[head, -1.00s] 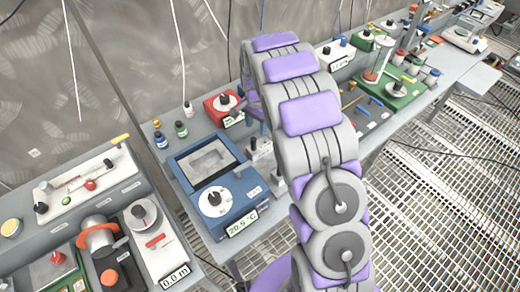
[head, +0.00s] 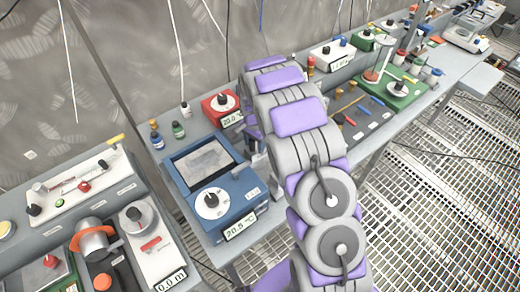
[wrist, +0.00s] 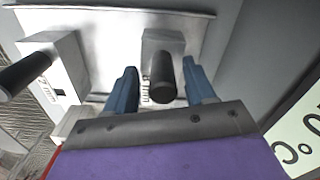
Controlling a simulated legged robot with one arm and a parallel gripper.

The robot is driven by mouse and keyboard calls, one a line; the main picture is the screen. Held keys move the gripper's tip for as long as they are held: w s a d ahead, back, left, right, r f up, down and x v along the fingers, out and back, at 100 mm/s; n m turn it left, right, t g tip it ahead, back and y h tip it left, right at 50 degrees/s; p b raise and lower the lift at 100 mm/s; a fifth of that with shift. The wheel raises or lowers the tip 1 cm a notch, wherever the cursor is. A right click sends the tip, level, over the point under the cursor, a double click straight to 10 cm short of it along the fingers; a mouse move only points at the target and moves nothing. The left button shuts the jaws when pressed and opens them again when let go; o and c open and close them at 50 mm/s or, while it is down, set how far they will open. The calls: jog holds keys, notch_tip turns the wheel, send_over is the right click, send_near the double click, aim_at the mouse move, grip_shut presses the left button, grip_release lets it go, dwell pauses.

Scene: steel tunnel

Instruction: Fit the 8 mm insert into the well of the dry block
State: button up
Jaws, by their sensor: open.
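The dry block (head: 212,185) is the blue device with a dial and a 20.5 °C readout in the head view. Its top has a dark-framed rectangular opening (head: 203,158). In the wrist view, a grey metal insert (wrist: 163,42) with a dark knob stands between the two blue fingers of my gripper (wrist: 161,68). The fingers are open, one either side of the knob, with gaps visible. A second insert (wrist: 62,60) with a black knob stands to the left.
A red device (head: 222,108) stands behind the dry block, beside small bottles (head: 178,130). A grey console (head: 150,245) lies to the left. A pale °C readout (wrist: 298,140) is close on the right in the wrist view. A tool board (head: 355,112) lies right of my arm.

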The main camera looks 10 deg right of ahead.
jog(key=shift+a, duration=0.8)
jog(key=c, duration=0.4)
jog(key=shift+c, duration=0.7)
jog(key=shift+d, duration=0.75)
grip_shut()
jog(key=shift+a, duration=0.6)
jog(key=shift+d, duration=0.3)
